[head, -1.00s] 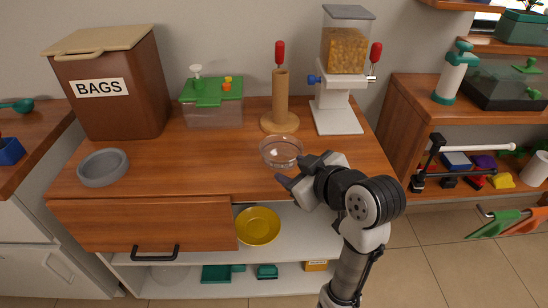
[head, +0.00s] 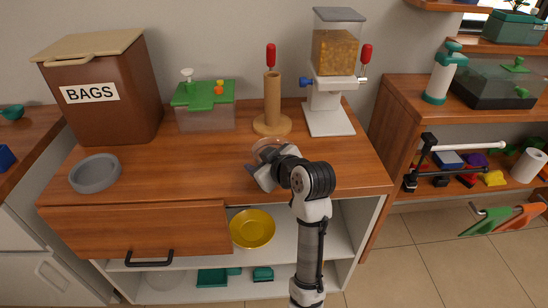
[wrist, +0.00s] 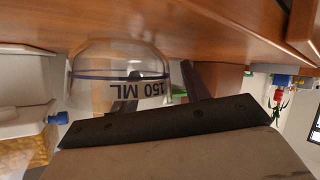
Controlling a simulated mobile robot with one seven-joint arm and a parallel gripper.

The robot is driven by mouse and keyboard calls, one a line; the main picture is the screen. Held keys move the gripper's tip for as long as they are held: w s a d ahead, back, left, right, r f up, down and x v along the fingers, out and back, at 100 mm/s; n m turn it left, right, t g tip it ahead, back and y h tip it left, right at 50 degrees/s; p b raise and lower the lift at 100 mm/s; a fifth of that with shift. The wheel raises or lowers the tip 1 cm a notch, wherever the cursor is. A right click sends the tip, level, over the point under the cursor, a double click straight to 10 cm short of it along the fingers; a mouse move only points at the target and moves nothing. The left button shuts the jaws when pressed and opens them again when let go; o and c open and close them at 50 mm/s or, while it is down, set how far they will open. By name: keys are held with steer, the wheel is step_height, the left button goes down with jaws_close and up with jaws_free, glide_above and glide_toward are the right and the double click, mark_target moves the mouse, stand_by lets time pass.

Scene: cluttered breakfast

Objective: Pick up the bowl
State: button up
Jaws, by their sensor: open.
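A clear glass bowl (head: 266,143) stands on the wooden counter, partly hidden behind my gripper (head: 262,168) in the head view. In the wrist view the glass bowl (wrist: 115,65) appears upside down, close up, with "150 ML" and a dark line on its wall. My gripper is open at the bowl's near side. One dark finger shows just right of the bowl in the wrist view and another dark finger shows at or behind its glass wall. I cannot tell whether they touch it. A grey bowl (head: 95,173) sits at the counter's left; a yellow bowl (head: 252,229) is on the shelf below.
A cereal dispenser (head: 331,110) and a wooden stand with a red-topped rod (head: 272,105) stand behind the glass bowl. A green-lidded box (head: 205,105) and a brown BAGS bin (head: 103,90) are further left. The counter between the grey and glass bowls is clear.

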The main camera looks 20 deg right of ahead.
jaws_close()
stand_by(0.3)
step_height(320, 180, up, 20)
steer(key=p, duration=0.1)
steer(key=shift+p, duration=0.3)
stand_by(0.4)
